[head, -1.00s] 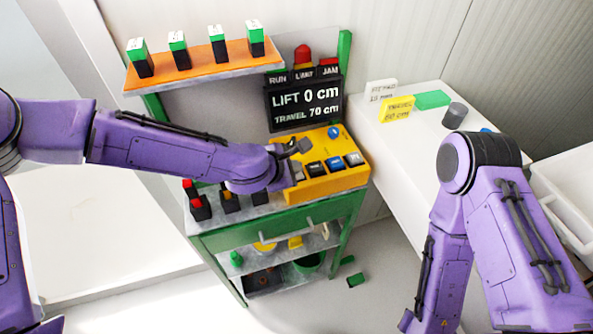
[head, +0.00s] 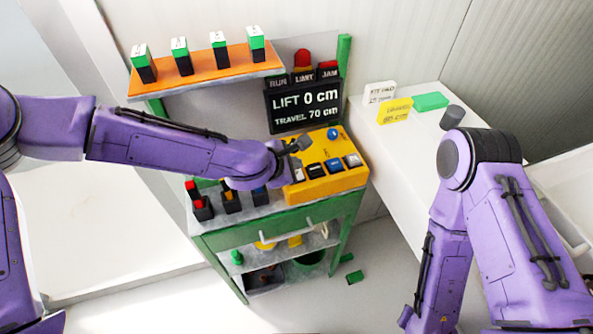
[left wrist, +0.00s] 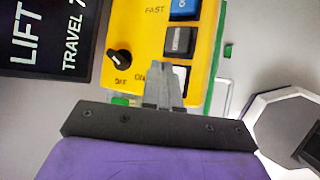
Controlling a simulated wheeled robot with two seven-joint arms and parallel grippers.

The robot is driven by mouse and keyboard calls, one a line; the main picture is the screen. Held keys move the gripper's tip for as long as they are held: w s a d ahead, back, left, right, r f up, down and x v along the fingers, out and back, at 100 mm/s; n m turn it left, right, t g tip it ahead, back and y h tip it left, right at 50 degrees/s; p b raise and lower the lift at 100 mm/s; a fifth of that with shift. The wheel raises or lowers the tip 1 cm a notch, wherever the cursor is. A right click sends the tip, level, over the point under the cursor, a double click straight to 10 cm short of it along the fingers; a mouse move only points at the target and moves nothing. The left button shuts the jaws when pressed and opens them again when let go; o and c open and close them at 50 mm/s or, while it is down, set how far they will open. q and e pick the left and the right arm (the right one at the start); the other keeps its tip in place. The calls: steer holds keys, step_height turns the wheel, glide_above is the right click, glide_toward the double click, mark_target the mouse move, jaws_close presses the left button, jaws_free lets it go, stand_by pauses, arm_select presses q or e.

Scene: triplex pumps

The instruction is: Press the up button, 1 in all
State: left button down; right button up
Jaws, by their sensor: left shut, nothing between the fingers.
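The yellow control box (head: 349,178) stands on the green cart and carries a row of buttons: a whitish one (head: 297,174), a dark one (head: 315,170), a blue one (head: 334,165) and a grey one (head: 352,160). I cannot read which one is marked up. My left gripper (head: 300,145) is shut and empty, over the box's left part, behind the button row. In the left wrist view its fingertips (left wrist: 165,95) partly cover the whitish button (left wrist: 180,74); contact cannot be told. My right gripper is out of view.
The display (head: 306,106) behind the box reads LIFT 0 cm, TRAVEL 70 cm, with RUN, LIMIT and JAM lamps above. A black knob (left wrist: 119,57) sits beside the buttons. An orange shelf (head: 205,75) is upper left. A white table (head: 385,150) stands right.

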arm_select(q)
steer(key=shift+r+p, duration=2.4)
steer(key=shift+r, duration=0.2)
steer(key=shift+f, duration=0.1)
steer(key=shift+d, duration=0.1)
